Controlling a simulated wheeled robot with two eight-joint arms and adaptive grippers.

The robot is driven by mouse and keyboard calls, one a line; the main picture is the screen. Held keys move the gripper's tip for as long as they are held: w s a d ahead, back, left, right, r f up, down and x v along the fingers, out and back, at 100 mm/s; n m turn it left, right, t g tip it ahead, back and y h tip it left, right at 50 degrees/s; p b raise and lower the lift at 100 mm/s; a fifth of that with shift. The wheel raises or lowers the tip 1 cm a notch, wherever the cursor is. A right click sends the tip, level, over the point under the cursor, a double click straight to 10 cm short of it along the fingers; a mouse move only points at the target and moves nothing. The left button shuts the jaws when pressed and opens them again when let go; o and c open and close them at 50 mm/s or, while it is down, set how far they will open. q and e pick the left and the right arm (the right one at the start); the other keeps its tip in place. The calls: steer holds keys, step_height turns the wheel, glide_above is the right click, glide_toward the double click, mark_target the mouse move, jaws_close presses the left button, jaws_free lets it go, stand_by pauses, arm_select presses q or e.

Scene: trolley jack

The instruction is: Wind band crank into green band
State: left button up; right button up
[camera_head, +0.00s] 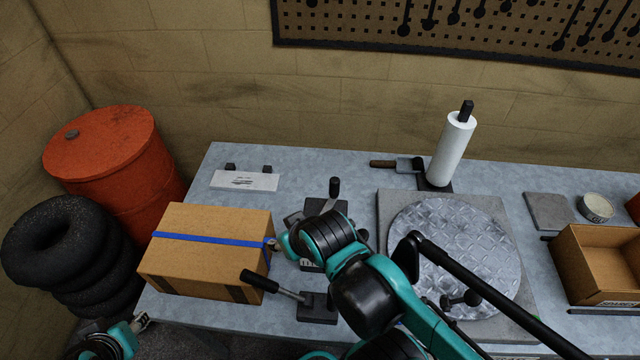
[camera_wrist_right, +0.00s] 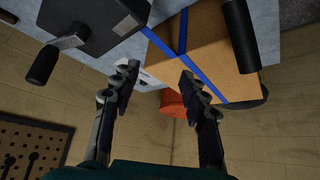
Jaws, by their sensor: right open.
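The band crank has a dark block (camera_wrist_right: 92,22) with a crank arm and a black handle (camera_wrist_right: 42,66), at the upper left in the right wrist view. In the head view its upright handle (camera_head: 334,187) stands behind my right wrist, which hides much of the block. A blue band runs around a cardboard box (camera_head: 205,270) beside it. I see no green band or green mark. My right gripper (camera_wrist_right: 159,75) is open and empty, its fingers pointing toward the box, apart from the crank handle. My left gripper (camera_head: 141,321) is low at the left, away from the crank; its jaws are too small to read.
A lever with a black handle (camera_head: 259,281) stands in front of the crank, close to the box. A round metal plate (camera_head: 455,250), a paper roll (camera_head: 452,150) and an open carton (camera_head: 600,285) are to the right. An orange drum (camera_head: 110,160) and tyres (camera_head: 55,240) stand left of the bench.

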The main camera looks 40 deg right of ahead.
step_height(320, 180, up, 6)
steer(key=g+p, duration=0.7)
steer(key=p, duration=0.6)
glide_above(335, 180)
steer(key=shift+w+a+f+m, duration=0.1)
steer(key=shift+a+f+m, duration=0.05)
steer(key=shift+a+m, duration=0.15)
steer(key=shift+d+f+p, duration=0.1)
steer(key=shift+d+p, duration=0.2)
steer(key=shift+d+f, duration=0.1)
steer(key=shift+f, duration=0.15)
step_height(335, 180, down, 8)
steer(key=shift+r+b, duration=0.2)
steer(key=shift+b, duration=0.65)
jaws_close()
